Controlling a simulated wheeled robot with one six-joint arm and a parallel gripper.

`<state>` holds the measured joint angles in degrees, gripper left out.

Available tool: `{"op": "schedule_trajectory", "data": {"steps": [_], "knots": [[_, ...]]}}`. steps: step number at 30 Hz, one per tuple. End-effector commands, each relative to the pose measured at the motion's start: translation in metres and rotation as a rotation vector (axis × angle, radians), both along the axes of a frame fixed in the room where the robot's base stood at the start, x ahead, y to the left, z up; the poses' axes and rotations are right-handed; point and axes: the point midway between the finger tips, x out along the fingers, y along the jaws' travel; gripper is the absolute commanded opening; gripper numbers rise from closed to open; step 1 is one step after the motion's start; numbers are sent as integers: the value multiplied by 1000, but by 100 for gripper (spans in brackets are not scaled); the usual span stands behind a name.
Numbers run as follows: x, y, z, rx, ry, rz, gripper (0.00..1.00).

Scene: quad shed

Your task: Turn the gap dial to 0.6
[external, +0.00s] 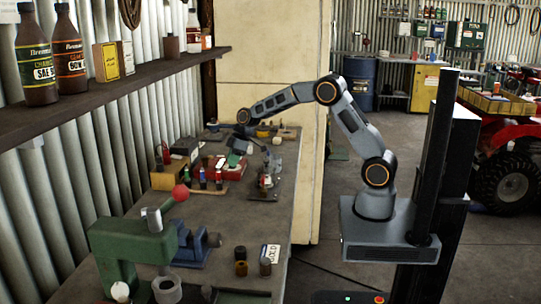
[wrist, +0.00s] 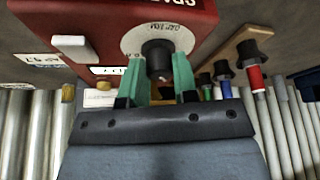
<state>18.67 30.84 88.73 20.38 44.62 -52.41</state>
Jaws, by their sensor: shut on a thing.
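The gap dial (wrist: 131,44) is a pale round plate with small dark lettering on the face of a red box (wrist: 104,14), with a black knob (wrist: 157,52) at its middle. My gripper (wrist: 160,72) has its green fingers on either side of the knob and is shut on it. The fingers and knob cover part of the dial. I cannot read the number it is set to. In the external view the red box (external: 226,168) stands on the bench, with my gripper (external: 234,160) at it; the dial is not visible there.
In the wrist view a white switch or tab (wrist: 72,43) sticks out left of the dial. Several colored, black-topped pieces stand close right, including a red one (wrist: 256,76). On the bench, a yellow box (external: 172,174) and a green press (external: 130,246) stand nearby.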

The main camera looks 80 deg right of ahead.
Motion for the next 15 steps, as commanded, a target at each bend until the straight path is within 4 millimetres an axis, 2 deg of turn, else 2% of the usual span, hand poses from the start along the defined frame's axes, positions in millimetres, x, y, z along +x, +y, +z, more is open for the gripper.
{"op": "schedule_trajectory", "data": {"steps": [8, 9, 15], "knots": [[0, 0, 1, 0, -2, -4, 4], [0, 0, 1, 0, -2, -4, 30], [0, 0, 1, 1, -1, -3, 49]]}}
